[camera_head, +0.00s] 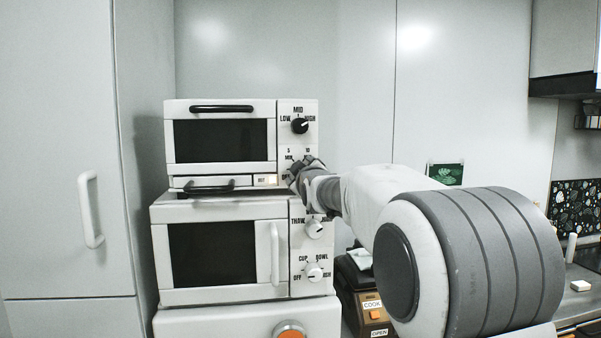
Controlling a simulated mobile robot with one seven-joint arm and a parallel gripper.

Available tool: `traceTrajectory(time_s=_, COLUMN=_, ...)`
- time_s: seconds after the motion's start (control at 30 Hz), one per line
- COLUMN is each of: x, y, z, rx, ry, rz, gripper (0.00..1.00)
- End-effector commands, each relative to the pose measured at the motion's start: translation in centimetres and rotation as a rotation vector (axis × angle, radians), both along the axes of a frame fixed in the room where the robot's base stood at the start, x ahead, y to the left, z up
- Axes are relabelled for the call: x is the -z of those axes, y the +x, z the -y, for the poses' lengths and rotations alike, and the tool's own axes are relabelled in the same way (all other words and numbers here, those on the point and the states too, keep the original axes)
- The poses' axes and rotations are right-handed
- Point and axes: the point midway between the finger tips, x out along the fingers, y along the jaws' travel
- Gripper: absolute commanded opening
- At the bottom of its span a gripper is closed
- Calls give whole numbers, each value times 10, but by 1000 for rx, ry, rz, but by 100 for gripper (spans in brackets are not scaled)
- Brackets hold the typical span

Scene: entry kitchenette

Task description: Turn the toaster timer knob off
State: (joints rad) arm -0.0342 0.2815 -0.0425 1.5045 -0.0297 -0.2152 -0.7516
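The white toaster oven (219,142) with a dark window sits on top of a microwave. Its upper black knob (299,125) is marked LOW, MID and HIGH. Below it is the timer dial, with 5, 10 and MIN printed around it; my gripper covers the timer knob. My gripper (296,172) is at the lower part of the toaster's control panel, over that knob. I cannot tell whether its fingers touch the knob or are open or shut. A small lit indicator (266,180) shows left of the gripper.
The microwave (215,251) below has two light knobs, the lower one (314,272) fully visible, and a vertical handle. A dark appliance with a COOK button (373,312) stands right of it. A tall cabinet with a handle (90,209) is at left. My arm fills the right foreground.

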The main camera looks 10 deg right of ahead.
Motion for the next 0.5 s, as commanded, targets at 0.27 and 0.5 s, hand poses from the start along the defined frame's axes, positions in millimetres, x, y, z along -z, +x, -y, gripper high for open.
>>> traceTrajectory(time_s=0.27, x=0, y=-2, z=0, rx=-1, ry=1, rz=1, gripper=78)
traceTrajectory(time_s=0.5, x=1, y=-29, z=0, rx=0, ry=1, rz=3, gripper=78)
